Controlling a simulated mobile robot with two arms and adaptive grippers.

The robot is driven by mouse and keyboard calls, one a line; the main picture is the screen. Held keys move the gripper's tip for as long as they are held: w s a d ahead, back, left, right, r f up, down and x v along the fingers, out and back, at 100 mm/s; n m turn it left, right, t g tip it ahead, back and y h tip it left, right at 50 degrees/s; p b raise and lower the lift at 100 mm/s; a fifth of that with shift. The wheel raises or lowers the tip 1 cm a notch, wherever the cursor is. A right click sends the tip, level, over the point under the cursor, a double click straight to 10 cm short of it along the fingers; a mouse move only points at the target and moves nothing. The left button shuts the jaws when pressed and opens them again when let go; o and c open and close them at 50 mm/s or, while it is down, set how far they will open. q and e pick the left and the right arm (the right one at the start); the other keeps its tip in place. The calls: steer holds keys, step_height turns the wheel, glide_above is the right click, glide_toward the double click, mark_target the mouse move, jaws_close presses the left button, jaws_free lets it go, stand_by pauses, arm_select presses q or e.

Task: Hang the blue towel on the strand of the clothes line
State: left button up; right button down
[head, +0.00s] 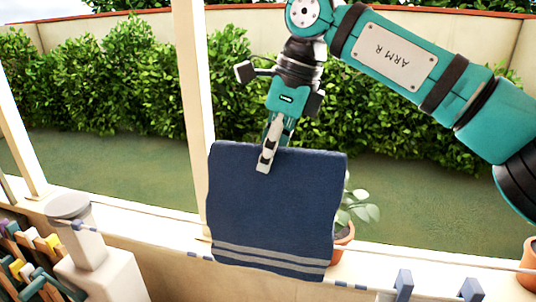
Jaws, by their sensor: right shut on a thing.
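My right gripper (266,158) is shut on the top edge of the blue towel (277,195), a little left of that edge's middle. The towel is dark blue with two grey stripes near its lower edge. It hangs open and nearly flat from the gripper. A thin clothes line strand with blue marks (345,285) runs across the lower part of the head view. The towel's lower part covers a stretch of it; whether they touch I cannot tell. Another pale strand (440,255) passes higher up, also partly hidden behind the towel. My left gripper is not in view.
Blue-grey pegs (402,284) stand at the lower right. A pale post with a round grey top (70,206) and a rack of coloured pegs (30,262) are at the lower left. A potted plant (343,232) is partly behind the towel. A cream pillar (190,90) rises behind.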

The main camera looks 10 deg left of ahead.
stand_by(0.3)
step_height(320, 180, down, 28)
steer(key=b, duration=2)
steer(key=shift+f, duration=0.2)
steer(key=c, duration=1.1)
jaws_free()
step_height(320, 180, up, 9)
steer(key=p, duration=0.7)
steer(key=shift+r, duration=0.1)
